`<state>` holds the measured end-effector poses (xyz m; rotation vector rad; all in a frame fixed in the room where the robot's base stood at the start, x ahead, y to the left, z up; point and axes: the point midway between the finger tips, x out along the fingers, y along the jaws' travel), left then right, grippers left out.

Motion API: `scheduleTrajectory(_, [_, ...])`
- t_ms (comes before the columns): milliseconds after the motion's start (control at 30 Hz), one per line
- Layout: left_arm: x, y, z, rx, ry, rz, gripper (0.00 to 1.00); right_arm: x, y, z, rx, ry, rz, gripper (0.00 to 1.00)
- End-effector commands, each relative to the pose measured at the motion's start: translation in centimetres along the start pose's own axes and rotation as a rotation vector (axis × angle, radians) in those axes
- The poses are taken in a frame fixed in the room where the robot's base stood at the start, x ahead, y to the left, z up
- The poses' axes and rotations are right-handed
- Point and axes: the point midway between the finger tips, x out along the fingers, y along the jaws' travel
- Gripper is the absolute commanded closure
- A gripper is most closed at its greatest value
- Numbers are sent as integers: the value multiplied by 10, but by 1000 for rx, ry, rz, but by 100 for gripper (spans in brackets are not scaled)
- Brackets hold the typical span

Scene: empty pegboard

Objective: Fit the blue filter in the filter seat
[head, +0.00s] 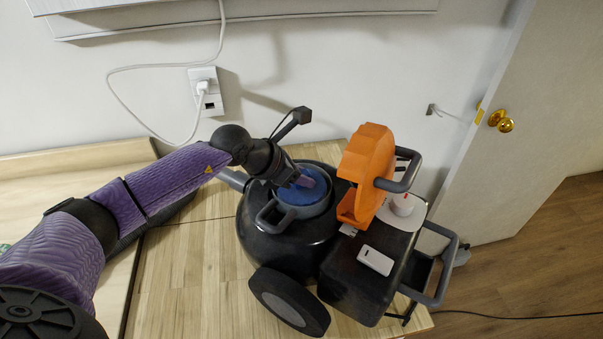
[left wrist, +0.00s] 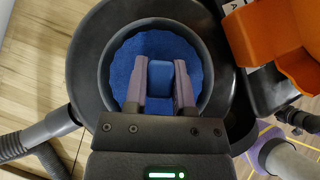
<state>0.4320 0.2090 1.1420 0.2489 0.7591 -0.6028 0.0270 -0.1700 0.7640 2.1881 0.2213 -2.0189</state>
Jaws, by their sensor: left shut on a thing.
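The blue filter (head: 296,192) is a round blue disc with a raised blue grip tab. It also shows in the left wrist view (left wrist: 192,47), inside the round grey rim of the filter seat (left wrist: 104,68) on a black machine. The filter seat also shows in the head view (head: 277,217). My left gripper (head: 306,183) is over the seat and shut on the filter's tab; its two fingers straddle the tab in the left wrist view (left wrist: 159,80). I cannot tell how deep the filter sits. My right gripper is not clearly in view.
An orange lid (head: 370,158) stands raised just right of the seat. The black machine (head: 258,240) has a large wheel (head: 290,300) in front and a hose at left. A wall outlet (head: 206,92) with a white cable is behind. Bare wooden surface (head: 185,270) lies left.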

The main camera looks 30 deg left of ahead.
Motion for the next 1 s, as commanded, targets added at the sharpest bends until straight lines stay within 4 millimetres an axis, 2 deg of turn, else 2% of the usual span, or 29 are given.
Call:
scheduleTrajectory(267, [6, 0, -6, 0, 0, 0, 100, 7, 0, 1, 0, -1, 0, 100])
scheduleTrajectory(300, [6, 0, -6, 0, 0, 0, 66, 7, 0, 1, 0, -1, -1, 100])
scheduleTrajectory(500, [5, 0, -5, 0, 0, 0, 27, 6, 0, 1, 0, -1, -1, 100])
scheduleTrajectory(800, [4, 0, -5, 0, 0, 0, 27, 6, 0, 1, -7, -1, 1, 100])
scheduleTrajectory(867, [-5, 1, -6, 0, 1, 2, 27, 6, 1, 1, -9, -2, 3, 100])
scheduleTrajectory(1000, [-38, 1, -6, 2, 2, 4, 27, 7, 3, 2, -9, -3, 6, 100])
